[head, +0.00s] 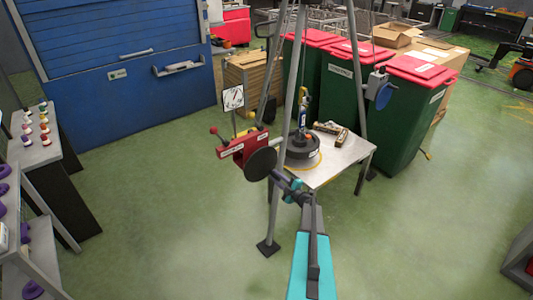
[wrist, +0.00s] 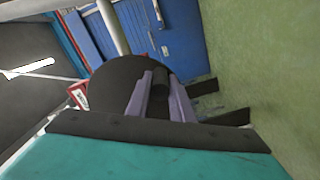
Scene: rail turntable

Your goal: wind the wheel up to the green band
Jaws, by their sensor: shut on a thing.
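The wheel (head: 260,163) is a dark disc on the front of a red winch box (head: 243,146) fixed to a tripod leg. In the wrist view the wheel (wrist: 112,88) fills the middle, face on at a slant. My gripper (head: 277,178) is at the wheel's right edge. In the wrist view my gripper (wrist: 162,98) is shut, with its pale purple pads on either side of a dark handle (wrist: 161,84) on the wheel. A white dial (head: 233,97) with a dark pointer stands above the box. I cannot make out a green band on it.
A metal table (head: 345,157) under the tripod carries a black round weight (head: 301,147) below a blue hanging device (head: 303,112). Tripod legs (head: 273,215) stand close to my arm. Green bins (head: 400,110) are behind, shelves (head: 35,150) at left. The floor between is clear.

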